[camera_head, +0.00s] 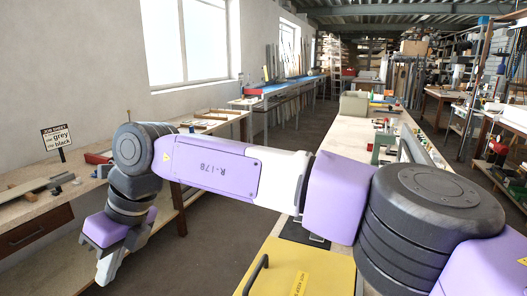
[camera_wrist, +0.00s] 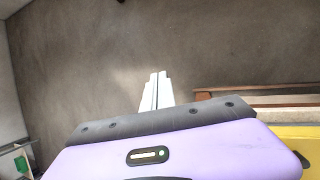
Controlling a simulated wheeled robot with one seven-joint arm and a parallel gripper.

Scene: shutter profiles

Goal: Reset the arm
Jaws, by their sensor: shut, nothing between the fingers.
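My gripper (camera_head: 106,270) hangs at the far left end of my arm in the head view, pointing down beside the left workbench. In the wrist view my gripper (camera_wrist: 160,76) shows its two pale fingers together, with nothing between them and bare grey floor beyond. My purple and dark grey arm stretches across the head view from the lower right to the left, roughly level, and bends down at its wrist.
The left workbench (camera_head: 30,229) has a drawer and carries a small sign (camera_head: 56,138) and tools. A yellow surface with a handle (camera_head: 300,268) lies below my arm. A long bench (camera_head: 345,140) with small items runs back at centre right. Floor (camera_head: 240,215) is open between the benches.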

